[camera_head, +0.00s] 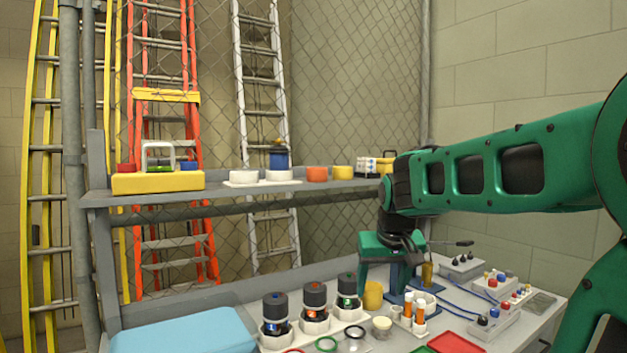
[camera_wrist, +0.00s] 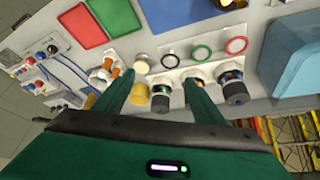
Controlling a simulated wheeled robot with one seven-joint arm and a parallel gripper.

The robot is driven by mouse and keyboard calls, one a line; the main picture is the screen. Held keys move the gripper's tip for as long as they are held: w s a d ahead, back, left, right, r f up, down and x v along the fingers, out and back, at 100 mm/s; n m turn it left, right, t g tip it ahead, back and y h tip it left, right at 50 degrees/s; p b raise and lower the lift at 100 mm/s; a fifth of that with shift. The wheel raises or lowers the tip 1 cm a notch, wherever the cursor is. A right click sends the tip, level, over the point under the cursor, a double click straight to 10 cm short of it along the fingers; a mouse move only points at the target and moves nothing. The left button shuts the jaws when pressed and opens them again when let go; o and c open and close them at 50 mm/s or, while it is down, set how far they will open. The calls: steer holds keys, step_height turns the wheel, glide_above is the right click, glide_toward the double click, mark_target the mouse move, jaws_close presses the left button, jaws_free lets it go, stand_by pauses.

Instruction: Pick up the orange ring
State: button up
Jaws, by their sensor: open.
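No loose orange ring shows clearly. The middle black-capped thruster unit (camera_head: 315,300) has an orange band (camera_head: 314,319) around its body, on the bench. An orange round piece (camera_head: 317,174) sits on the upper shelf; I cannot tell whether it is a ring. My gripper (camera_head: 382,286) is open and empty, pointing down over the bench, right of the thruster units. In the wrist view its two fingers (camera_wrist: 155,82) are spread apart above a yellow cylinder (camera_wrist: 138,95). The right finger partly hides the middle thruster unit (camera_wrist: 194,74).
Red (camera_wrist: 236,45), green (camera_wrist: 201,53) and black (camera_wrist: 170,60) rings lie flat on the bench. A rack of orange-banded vials (camera_head: 413,315) stands beside my gripper. A light-blue case (camera_head: 180,325) fills the left. The shelf (camera_head: 105,198) runs behind the bench.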

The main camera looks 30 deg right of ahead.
steer(key=w+d+r+n+t+h, duration=0.1)
steer(key=w+r+t, duration=0.1)
steer(key=w+r, duration=0.65)
steer(key=w+d+r+t, duration=0.1)
steer(key=w+r+t, duration=0.2)
steer(key=w+r, duration=0.55)
steer(key=n+t, duration=0.1)
steer(key=t, duration=0.2)
glide_toward(315, 172)
steer(key=w+d, duration=0.3)
steer(key=w, duration=0.1)
steer(key=x, duration=0.5)
steer(key=shift+w+a+f, duration=0.1)
steer(key=shift+w+a, duration=0.1)
steer(key=shift+w, duration=0.25)
steer(key=shift+x, duration=2.85)
steer(key=shift+d+f, duration=0.1)
steer(key=c, duration=0.8)
